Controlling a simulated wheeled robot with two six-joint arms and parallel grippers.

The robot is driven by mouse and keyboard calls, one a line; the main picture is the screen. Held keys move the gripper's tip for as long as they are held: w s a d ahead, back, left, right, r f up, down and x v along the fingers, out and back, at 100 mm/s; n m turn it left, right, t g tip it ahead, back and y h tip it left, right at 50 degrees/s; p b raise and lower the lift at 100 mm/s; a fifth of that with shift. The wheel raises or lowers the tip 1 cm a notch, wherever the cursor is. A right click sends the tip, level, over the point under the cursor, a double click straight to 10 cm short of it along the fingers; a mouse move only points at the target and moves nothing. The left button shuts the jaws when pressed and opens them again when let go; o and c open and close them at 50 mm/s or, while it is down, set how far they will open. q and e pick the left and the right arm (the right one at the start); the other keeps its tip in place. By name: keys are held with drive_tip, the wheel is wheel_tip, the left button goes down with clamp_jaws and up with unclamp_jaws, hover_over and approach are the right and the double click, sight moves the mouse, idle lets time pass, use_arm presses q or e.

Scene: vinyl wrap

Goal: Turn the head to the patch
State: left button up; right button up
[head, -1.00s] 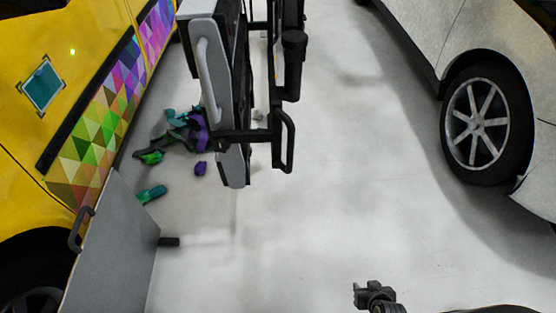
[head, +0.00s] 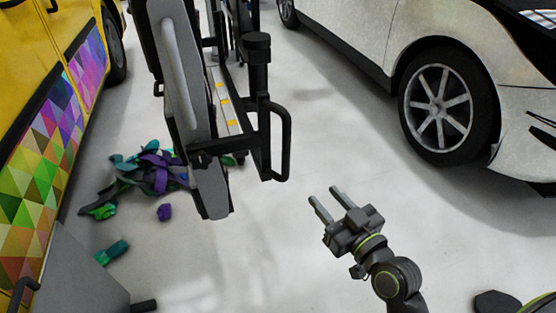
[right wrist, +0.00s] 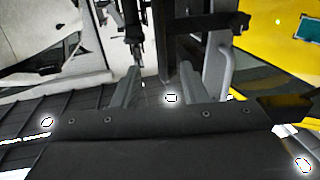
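The patch, a teal square with a pale border, shows cut off at the right edge of the right wrist view (right wrist: 311,27), on the yellow vehicle (right wrist: 270,55). In the head view the yellow vehicle (head: 22,55) fills the left edge with its triangle-patterned wrap (head: 45,165), and the patch is out of frame. My right gripper (head: 324,195) is at the lower middle of the head view, over bare floor. Its two fingers are apart with nothing between them, and they also show in the right wrist view (right wrist: 157,72). My left gripper is out of view.
A black-and-grey wheeled-looking frame (head: 190,110) stands between the vehicles. Colourful scraps (head: 150,172) lie on the floor beside it. A white car (head: 350,32) stands at the upper right. A grey panel (head: 75,275) is at the lower left. The floor in the middle is clear.

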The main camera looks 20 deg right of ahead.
approach(288, 155)
drive_tip(key=w, duration=0.3)
drive_tip(key=x, duration=0.6)
drive_tip(key=shift+w+a, duration=0.3)
drive_tip(key=shift+a, duration=0.1)
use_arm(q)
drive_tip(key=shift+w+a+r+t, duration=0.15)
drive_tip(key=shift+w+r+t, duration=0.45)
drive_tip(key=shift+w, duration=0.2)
use_arm(e)
drive_tip(key=shift+w+a+r, duration=0.1)
drive_tip(key=shift+w+a, duration=0.05)
drive_tip(key=shift+w, duration=0.5)
drive_tip(key=shift+c, duration=0.2)
clamp_jaws()
